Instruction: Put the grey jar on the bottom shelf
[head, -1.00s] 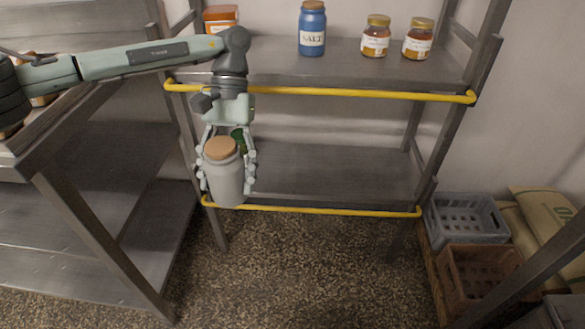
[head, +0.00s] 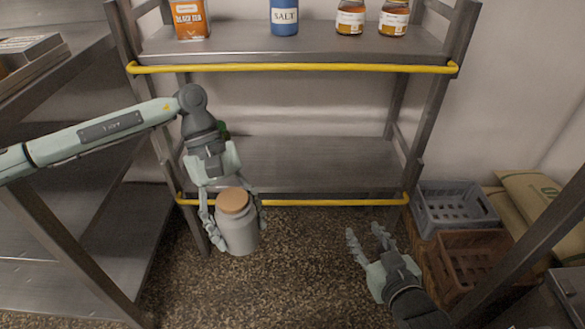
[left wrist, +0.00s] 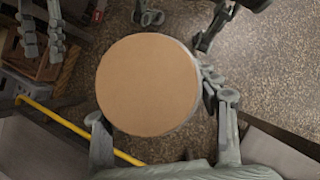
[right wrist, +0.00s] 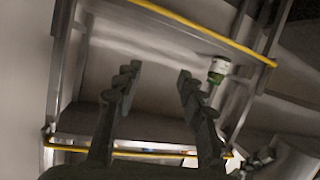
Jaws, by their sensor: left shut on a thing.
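The grey jar (head: 239,232) with a tan cork lid is upright in my left gripper (head: 234,222), whose fingers are shut around its sides. It hangs in front of and slightly below the front edge of the bottom shelf (head: 300,160). In the left wrist view the lid (left wrist: 148,85) fills the middle and hides the jar body. My right gripper (head: 366,243) is open and empty, low in front of the shelf's right side. In the right wrist view its fingers (right wrist: 152,90) are spread apart with nothing between them.
A yellow rail (head: 300,202) runs along the bottom shelf's front. The shelf's middle and right are clear. Crates (head: 460,208) stand on the floor at right.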

